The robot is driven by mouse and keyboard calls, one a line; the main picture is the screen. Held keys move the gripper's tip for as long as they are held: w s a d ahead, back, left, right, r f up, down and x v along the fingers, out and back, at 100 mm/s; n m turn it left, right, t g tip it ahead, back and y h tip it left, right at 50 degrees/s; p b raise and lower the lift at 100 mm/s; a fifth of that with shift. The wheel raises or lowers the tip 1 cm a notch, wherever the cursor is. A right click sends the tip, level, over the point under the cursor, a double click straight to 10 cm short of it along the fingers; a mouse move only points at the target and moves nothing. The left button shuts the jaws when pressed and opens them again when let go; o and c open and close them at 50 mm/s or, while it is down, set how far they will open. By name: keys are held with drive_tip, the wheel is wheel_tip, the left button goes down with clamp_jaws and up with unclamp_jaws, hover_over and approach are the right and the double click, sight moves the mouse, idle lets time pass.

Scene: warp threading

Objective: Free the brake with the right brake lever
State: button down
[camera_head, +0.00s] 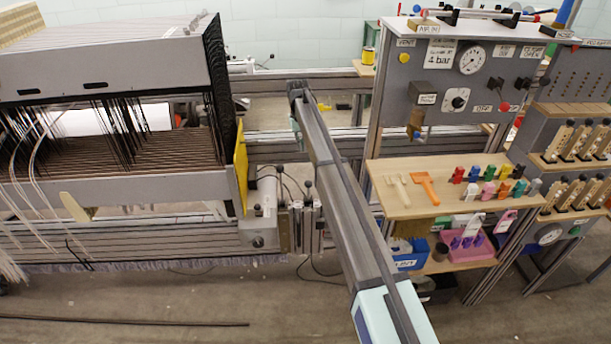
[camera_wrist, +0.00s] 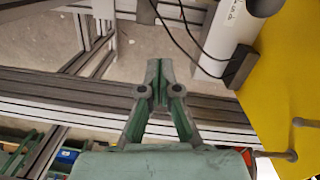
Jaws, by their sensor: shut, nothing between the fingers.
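My gripper (camera_wrist: 160,88) is shut and empty in the wrist view, its green-padded fingers meeting at the tips above grey rails. In the head view my arm reaches into the middle, and its fingertips are hard to make out. Thin upright levers with dark knobs stand beside the loom's lower right end, one near the grey posts (camera_head: 308,184) and one farther left (camera_head: 280,169). I cannot tell which is the right brake lever. In the wrist view a dark round knob (camera_wrist: 265,6) is cut off at the top right, apart from my gripper.
A yellow plate (camera_head: 241,168) stands at the loom's right end; it also fills the right of the wrist view (camera_wrist: 285,70). A wooden shelf (camera_head: 400,207) with small tools stands right of my arm.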

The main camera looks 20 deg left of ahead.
drive_tip(key=shift+f, duration=0.15)
drive_tip(key=p, duration=0.2)
hover_over(308, 192)
drive_tip(key=w+a, duration=0.2)
drive_tip(key=w, duration=0.1)
wheel_tip(308, 192, down, 10)
drive_tip(key=shift+f, duration=0.25)
